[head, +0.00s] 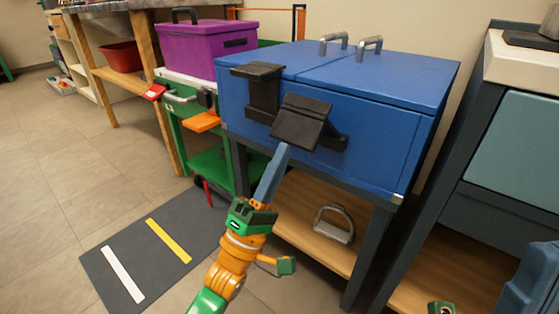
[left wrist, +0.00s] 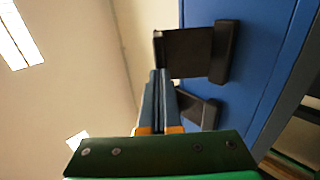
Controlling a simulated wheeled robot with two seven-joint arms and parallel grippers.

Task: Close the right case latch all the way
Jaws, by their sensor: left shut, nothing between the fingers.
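The blue case (head: 340,100) stands on a dark-framed bench. Two black latches are on its front. The right latch (head: 301,121) has its flap tilted out from the front, over a dark base. The left latch (head: 263,92) stands upright beside it. My left gripper (head: 283,150) is shut and empty, its tips at the lower edge of the right flap; I cannot tell whether they touch. In the left wrist view the shut fingers (left wrist: 159,75) are beside one flap (left wrist: 185,52), with another latch (left wrist: 196,107) partly behind them. Only a bit of my right gripper housing (head: 441,308) seems to show.
A metal stirrup (head: 335,224) lies on the wooden shelf (head: 300,205) below the case. A purple box (head: 205,48) on a green cart stands at the left. A grey cabinet (head: 515,150) stands close at the right. The floor at the left is open, with a striped mat (head: 150,255).

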